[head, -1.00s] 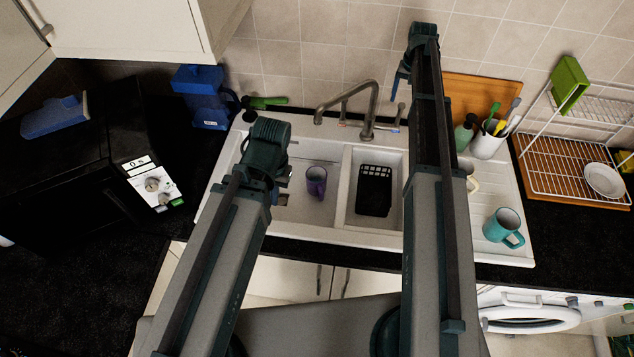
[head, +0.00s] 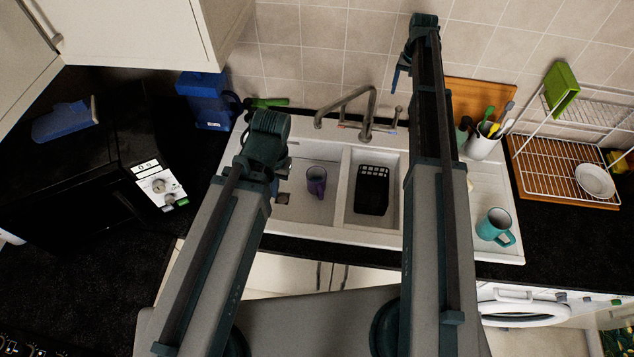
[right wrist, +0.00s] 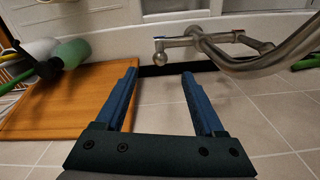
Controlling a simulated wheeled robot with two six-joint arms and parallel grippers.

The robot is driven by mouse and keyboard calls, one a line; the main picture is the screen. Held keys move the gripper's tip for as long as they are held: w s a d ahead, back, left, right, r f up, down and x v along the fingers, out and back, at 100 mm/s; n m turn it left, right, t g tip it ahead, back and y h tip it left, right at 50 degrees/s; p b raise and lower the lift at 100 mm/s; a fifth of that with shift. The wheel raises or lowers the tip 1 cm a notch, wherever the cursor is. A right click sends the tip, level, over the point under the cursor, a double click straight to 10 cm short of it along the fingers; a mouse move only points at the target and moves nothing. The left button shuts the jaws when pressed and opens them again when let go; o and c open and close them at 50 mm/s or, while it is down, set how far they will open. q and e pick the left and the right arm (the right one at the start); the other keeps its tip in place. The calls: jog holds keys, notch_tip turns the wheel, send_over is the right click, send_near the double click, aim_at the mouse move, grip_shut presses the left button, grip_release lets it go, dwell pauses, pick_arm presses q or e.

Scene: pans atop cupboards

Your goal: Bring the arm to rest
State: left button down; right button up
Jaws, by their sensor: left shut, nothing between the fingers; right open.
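My left arm reaches in over the left basin of the sink (head: 321,237). Its gripper (head: 281,187) hangs at the arm's end and is shut with nothing held; its fingers are mostly hidden by the wrist. My right arm stretches far forward past the tap toward the tiled wall. Its gripper (head: 398,72) shows blue fingers beside the arm's end. In the right wrist view the right gripper (right wrist: 159,75) is open and empty, its two blue fingers well apart, with wall tiles between and behind them.
A purple cup (head: 316,181) and a black basket (head: 372,190) are in the sink. The tap (head: 370,105) stands between my arms. A teal mug (head: 495,228) is on the drainer. A wooden board (right wrist: 62,105) leans by the wall. A microwave (head: 75,180) is left.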

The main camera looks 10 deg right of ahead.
jog(key=s+a+f+n+b, duration=0.2)
jog(key=s+a+f+b, duration=0.3)
jog(key=a, duration=0.4)
jog(key=s+a+f+n+b, duration=0.2)
jog(key=s+a+f+b, duration=0.2)
jog(key=s+a, duration=0.4)
pick_arm(q)
notch_tip(320, 180, down, 19)
jog(key=b, duration=0.9)
jog(key=shift+r, duration=0.2)
pick_arm(e)
jog(key=s+a+f+n, duration=0.1)
jog(key=s+a+f, duration=0.2)
jog(key=s, duration=0.3)
jog(key=s+a+f+n, duration=0.2)
jog(key=s+a+f, duration=0.1)
jog(key=s+a, duration=0.3)
jog(key=s+a+f+n+h, duration=0.1)
jog(key=s+a+f+n, duration=0.1)
jog(key=s, duration=0.5)
jog(key=shift+s+a+f, duration=0.1)
jog(key=shift+a+f, duration=0.3)
jog(key=shift+a, duration=0.2)
jog(key=shift+s+a+f, duration=0.1)
jog(key=shift+a+f, duration=0.25)
jog(key=shift+a, duration=0.3)
